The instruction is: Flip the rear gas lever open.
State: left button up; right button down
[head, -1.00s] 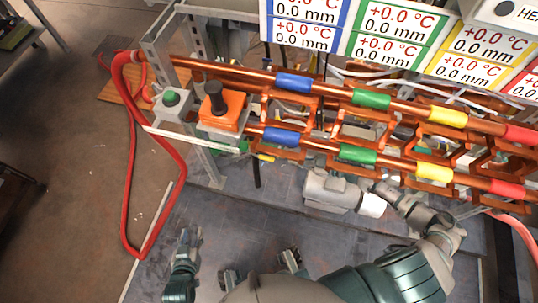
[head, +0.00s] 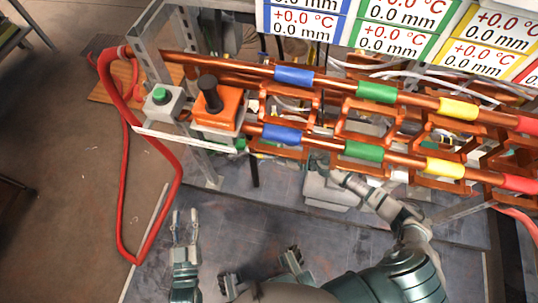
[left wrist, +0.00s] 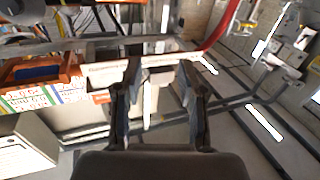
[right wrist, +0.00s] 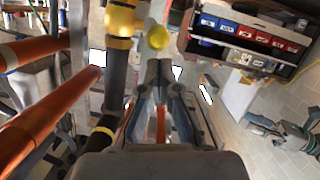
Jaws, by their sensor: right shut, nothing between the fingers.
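In the right wrist view my right gripper (right wrist: 158,68) has its fingertips together with nothing between them. A round yellow piece (right wrist: 158,38) shows just beyond the tips; I cannot tell whether they touch it. A dark pipe with yellow fittings (right wrist: 122,20) stands left of the fingers. Which piece is the rear gas lever is not clear. In the head view my right arm reaches under the copper pipes, which hide the gripper's tips. My left gripper (head: 184,222) is open and empty over the floor at lower left; its spread fingers also show in the left wrist view (left wrist: 158,72).
Copper pipes with coloured bands (head: 377,92) run across the rack above my right arm. An orange box with a black knob (head: 215,105) and a green-button box (head: 162,98) sit at its left end. A red hose (head: 122,190) loops beside it.

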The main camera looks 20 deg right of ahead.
jog(key=shift+w+d+f, duration=0.1)
jog(key=shift+f, duration=0.5)
pick_arm(q)
jog(key=shift+d+r+t, duration=0.2)
jog(key=shift+r+t, duration=0.6)
jog(key=shift+r, duration=0.25)
